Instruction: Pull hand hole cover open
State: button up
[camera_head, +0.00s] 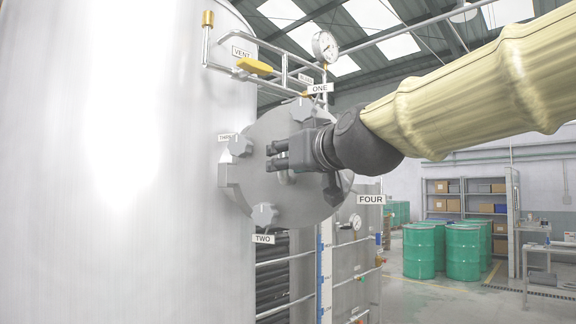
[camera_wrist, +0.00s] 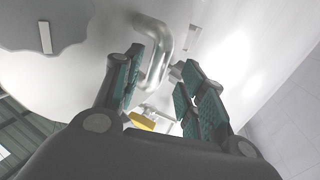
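The hand hole cover (camera_head: 300,205) is a round grey disc against the side of a large steel tank. Star knobs labelled ONE (camera_head: 303,110), TWO (camera_head: 264,215) and THREE (camera_head: 240,146) sit around its rim. A dark knob near the FOUR label (camera_head: 370,199) is partly behind my wrist. My gripper (camera_head: 270,157) is in front of the cover, its fingers pointing left. In the wrist view my gripper (camera_wrist: 160,64) is open, with a bent metal handle (camera_wrist: 158,35) between and beyond the fingertips. I cannot tell whether they touch it. A large grey lobed knob (camera_wrist: 45,18) shows top left.
The steel tank (camera_head: 110,160) fills the left. A pipe frame with a yellow VENT valve (camera_head: 254,66) and a gauge (camera_head: 325,46) stand above the cover. Green drums (camera_head: 463,252) and shelving are far right. Floor between is clear.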

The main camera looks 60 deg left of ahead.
jog(key=s+d+b, duration=0.2)
jog(key=s+d, duration=0.2)
jog(key=d, duration=0.2)
jog(key=shift+s+d+f+b, duration=0.2)
jog(key=shift+d+b, duration=0.1)
dwell(0.8)
dwell(0.5)
jog(key=s+d, duration=0.1)
jog(key=d, duration=1.1)
jog(key=shift+s, duration=0.4)
